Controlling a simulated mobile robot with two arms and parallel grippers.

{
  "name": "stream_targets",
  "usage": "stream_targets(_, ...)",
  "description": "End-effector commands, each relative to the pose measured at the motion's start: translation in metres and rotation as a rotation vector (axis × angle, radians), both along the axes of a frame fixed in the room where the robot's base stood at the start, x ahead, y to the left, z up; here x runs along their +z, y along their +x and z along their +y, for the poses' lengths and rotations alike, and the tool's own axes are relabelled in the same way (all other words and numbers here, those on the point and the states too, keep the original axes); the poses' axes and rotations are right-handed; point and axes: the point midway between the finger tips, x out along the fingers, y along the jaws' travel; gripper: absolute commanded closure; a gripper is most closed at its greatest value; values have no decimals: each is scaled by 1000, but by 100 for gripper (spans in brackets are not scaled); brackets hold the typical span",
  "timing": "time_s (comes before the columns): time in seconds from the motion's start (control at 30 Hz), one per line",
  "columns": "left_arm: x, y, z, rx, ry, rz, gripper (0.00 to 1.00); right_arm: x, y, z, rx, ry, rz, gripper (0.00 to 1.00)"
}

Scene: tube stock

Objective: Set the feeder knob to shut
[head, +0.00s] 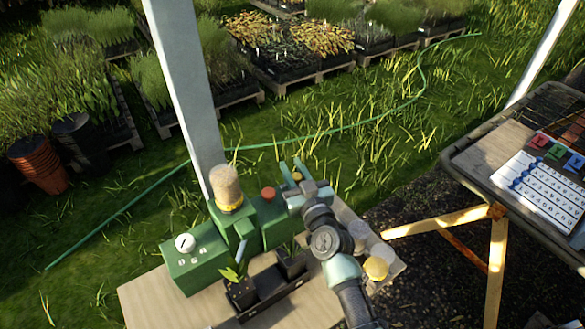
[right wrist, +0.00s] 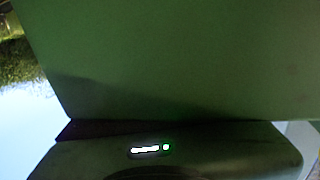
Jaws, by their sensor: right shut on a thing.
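The green feeder machine (head: 201,263) stands on a wooden board, with a brown-filled hopper (head: 226,186) on top. A white round dial (head: 186,243) with a dark mark is on its left block. A red button (head: 268,193) is on its top. My right gripper (head: 297,184) is at the machine's right end, shut on a part there; its own wrist and jaws hide most of that part. Which part it is, and where any knob on it points, I cannot tell. In the right wrist view a plain green panel (right wrist: 180,60) fills most of the picture. My left gripper is not in view.
Small black pots with seedlings (head: 240,290) stand in a dark tray in front of the machine. A yellow-topped item (head: 376,268) is right of my wrist. A grey post (head: 188,90) rises behind. A table with a printed sheet (head: 540,190) stands at right.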

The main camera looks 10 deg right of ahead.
Motion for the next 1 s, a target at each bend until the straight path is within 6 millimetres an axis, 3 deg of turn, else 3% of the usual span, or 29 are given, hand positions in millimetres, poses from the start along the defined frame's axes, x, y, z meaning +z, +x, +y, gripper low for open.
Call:
stream_targets(0.33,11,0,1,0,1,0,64,1,-42,-18,-1,-5,-1,100)
stream_targets(0.67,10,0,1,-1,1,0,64,0,-46,-19,-1,0,-1,100)
stream_targets(0.7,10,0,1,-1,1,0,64,0,-46,-19,-1,0,-1,64)
stream_targets(0.73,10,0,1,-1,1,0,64,0,-46,-19,-1,0,-1,56)
stream_targets(1.0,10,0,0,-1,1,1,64,0,-45,-19,0,0,-1,53)
